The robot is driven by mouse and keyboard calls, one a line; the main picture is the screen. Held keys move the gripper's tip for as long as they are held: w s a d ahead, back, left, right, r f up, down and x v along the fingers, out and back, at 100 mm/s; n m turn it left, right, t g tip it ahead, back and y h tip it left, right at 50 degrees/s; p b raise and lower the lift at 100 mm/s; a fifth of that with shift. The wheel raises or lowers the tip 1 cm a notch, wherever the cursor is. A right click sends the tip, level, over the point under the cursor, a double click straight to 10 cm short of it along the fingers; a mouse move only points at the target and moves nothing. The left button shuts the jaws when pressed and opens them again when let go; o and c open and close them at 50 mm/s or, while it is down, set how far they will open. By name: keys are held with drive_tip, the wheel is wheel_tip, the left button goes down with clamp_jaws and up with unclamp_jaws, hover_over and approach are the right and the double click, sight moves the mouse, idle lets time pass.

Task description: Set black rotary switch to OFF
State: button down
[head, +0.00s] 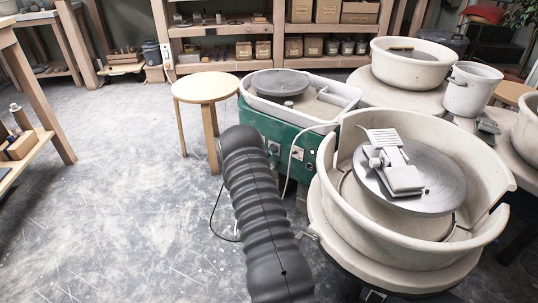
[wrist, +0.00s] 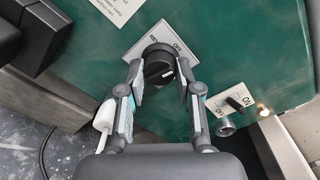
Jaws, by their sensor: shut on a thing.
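The black rotary switch (wrist: 158,72) sits on a white label plate (wrist: 141,38) on the green panel, in the middle of the wrist view. A pale line marks the knob's face. My gripper (wrist: 160,82) has one finger on each side of the knob and is closed on it. In the head view, the green wheel housing (head: 256,128) shows beyond my arm, which hides part of its front. The gripper is not clearly visible there.
A toggle switch (wrist: 236,103) on an ON/OFF plate is right of my gripper, with a metal fitting (wrist: 226,128) below it. A white plug (wrist: 104,117) lies left. A stool (head: 205,90) stands behind; a large wheel basin (head: 330,190) is at right. Floor at left is clear.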

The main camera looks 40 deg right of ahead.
drive_tip(key=shift+w+n, duration=0.1)
drive_tip(key=shift+n, duration=0.7)
drive_tip(key=shift+r, duration=0.1)
drive_tip(key=c, duration=0.8)
unclamp_jaws()
drive_tip(key=v, duration=1.2)
